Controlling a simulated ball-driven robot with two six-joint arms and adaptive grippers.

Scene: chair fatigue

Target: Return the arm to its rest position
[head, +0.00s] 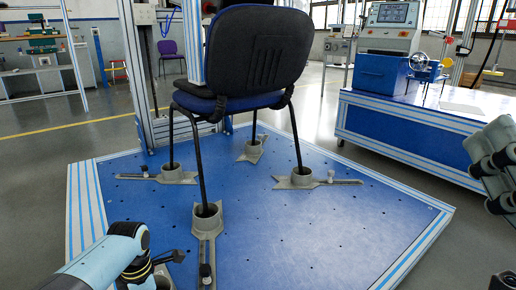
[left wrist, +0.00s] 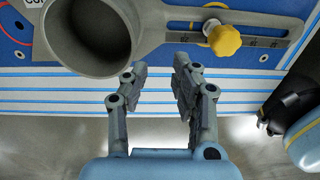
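In the head view my left arm comes in at the bottom left, and its gripper (head: 166,266) is low over the front of the blue platform (head: 270,240). The left wrist view shows this gripper (left wrist: 160,78) open, its two fingers apart with nothing between them. A grey cup-shaped holder (left wrist: 92,38) with a yellow knob (left wrist: 224,40) lies just beyond the fingertips, apart from them as far as I can tell. At the right edge of the head view are grey jointed parts of what looks like my right gripper (head: 496,165); it is cut off and its fingertips do not show clearly.
A dark blue chair (head: 262,50) stands on the platform with its legs in grey cup holders (head: 207,215). A metal frame post (head: 135,70) rises behind it. A blue-sided bench (head: 400,140) with a control console (head: 390,25) stands at the right. Grey floor surrounds the platform.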

